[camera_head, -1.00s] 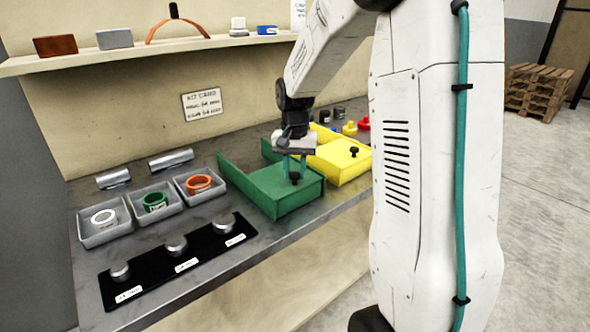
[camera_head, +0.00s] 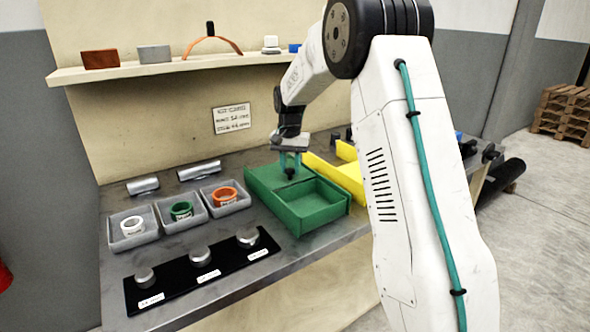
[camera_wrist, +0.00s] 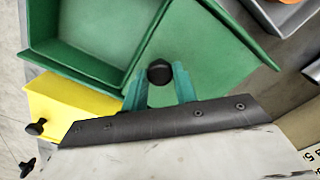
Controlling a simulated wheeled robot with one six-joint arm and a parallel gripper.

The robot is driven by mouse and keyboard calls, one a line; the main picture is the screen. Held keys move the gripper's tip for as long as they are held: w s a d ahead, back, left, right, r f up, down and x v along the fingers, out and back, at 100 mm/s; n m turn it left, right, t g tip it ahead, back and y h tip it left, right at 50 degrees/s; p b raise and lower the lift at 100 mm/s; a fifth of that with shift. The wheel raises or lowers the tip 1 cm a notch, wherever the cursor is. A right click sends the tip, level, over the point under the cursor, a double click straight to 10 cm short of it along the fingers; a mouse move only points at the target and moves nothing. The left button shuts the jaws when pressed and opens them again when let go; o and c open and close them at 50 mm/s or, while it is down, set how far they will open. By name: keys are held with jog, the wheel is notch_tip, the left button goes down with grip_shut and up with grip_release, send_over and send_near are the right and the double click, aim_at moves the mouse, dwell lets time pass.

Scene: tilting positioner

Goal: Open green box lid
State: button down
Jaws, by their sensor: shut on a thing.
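The green box (camera_head: 309,212) stands on the bench with its front compartment uncovered and empty inside. Its green lid (camera_head: 268,180) lies toward the back of the box, with a black knob on it. My gripper (camera_head: 290,172) is over the lid and shut on the black knob. In the wrist view the knob (camera_wrist: 159,72) sits between the two teal fingertips, with the lid (camera_wrist: 200,60) below it and the open compartment (camera_wrist: 95,35) beside it.
A yellow box (camera_head: 340,172) stands close on the right of the green box. Grey trays with a white, a green (camera_head: 181,210) and an orange ring are at left. A black panel with knobs (camera_head: 203,271) lies in front. A shelf (camera_head: 170,68) runs above.

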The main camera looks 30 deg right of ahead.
jog(key=c, duration=1.1)
grip_release()
jog(key=shift+r, duration=0.15)
notch_tip(320, 180, up, 8)
jog(key=shift+f, duration=0.2)
